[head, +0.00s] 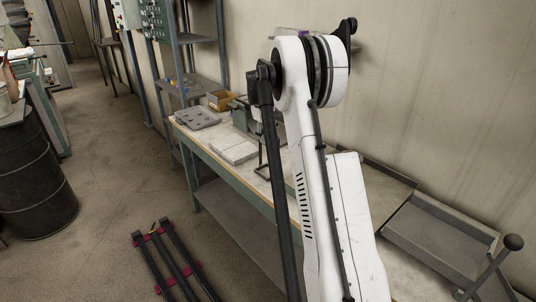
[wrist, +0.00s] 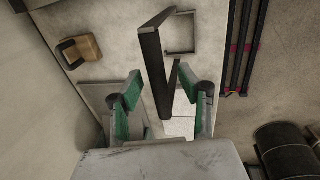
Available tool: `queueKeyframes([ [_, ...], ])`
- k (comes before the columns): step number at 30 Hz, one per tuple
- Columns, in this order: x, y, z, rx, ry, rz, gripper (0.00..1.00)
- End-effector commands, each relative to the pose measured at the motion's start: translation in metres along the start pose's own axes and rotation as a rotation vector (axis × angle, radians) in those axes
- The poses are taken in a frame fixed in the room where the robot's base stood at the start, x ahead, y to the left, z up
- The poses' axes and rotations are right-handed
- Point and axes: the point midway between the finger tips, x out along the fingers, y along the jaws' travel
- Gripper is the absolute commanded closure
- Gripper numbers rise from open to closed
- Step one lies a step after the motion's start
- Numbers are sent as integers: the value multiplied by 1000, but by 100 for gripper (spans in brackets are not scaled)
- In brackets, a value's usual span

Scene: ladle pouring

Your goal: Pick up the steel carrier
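A dark angular steel frame, which looks like the steel carrier (wrist: 150,65), shows in the wrist view on the pale worktop. A long dark bar runs down from its top, with a thin square outline beside its upper right. My gripper (wrist: 166,88) has green-padded fingers spread apart, with visible gaps on both sides of the bar. The bar's lower part lies between the fingers in the picture; I cannot tell its depth or any contact.
The worktop (head: 183,128) holds a grey tray (head: 197,118), a pale slab (head: 234,149) and a cardboard box (head: 221,99). A brown block with a black handle (wrist: 85,48) lies left in the wrist view. Dark rails (head: 172,262) lie on the floor; a black drum (head: 35,180) stands left.

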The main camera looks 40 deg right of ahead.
Motion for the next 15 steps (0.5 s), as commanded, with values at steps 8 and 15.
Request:
queueKeyframes([
  [8,2,0,0,0,0,0,63],
  [15,2,0,0,0,0,0,71],
])
